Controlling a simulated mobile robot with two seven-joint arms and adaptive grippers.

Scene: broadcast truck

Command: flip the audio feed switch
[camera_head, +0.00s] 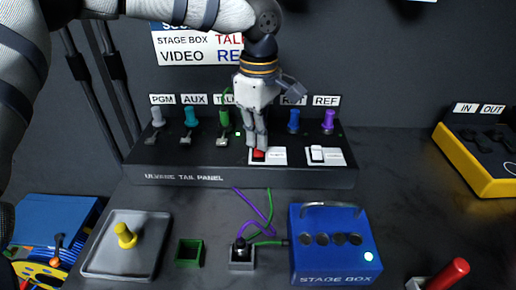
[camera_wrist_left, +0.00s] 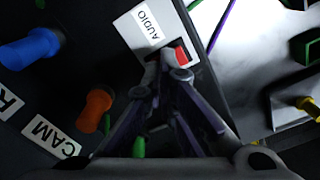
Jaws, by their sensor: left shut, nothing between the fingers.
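The audio feed switch is a red rocker (camera_head: 258,155) on a white plate on the black tail panel (camera_head: 190,177). In the left wrist view the red rocker (camera_wrist_left: 181,54) sits beside a label reading AUDIO (camera_wrist_left: 149,29). My left gripper (camera_head: 259,146) is shut and empty, pointing down with its fingertips at the red rocker. In the left wrist view the fingertips (camera_wrist_left: 167,60) overlap the rocker's edge; I cannot tell whether they touch it. The fingers partly hide the rocker. My right gripper is not in view.
A second switch with a white rocker (camera_head: 317,153) stands to the right. Coloured connectors, such as the purple one (camera_head: 328,119), line the panel's back. In front are a blue stage box (camera_head: 336,262), a green box (camera_head: 189,252) and a grey tray (camera_head: 104,262).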

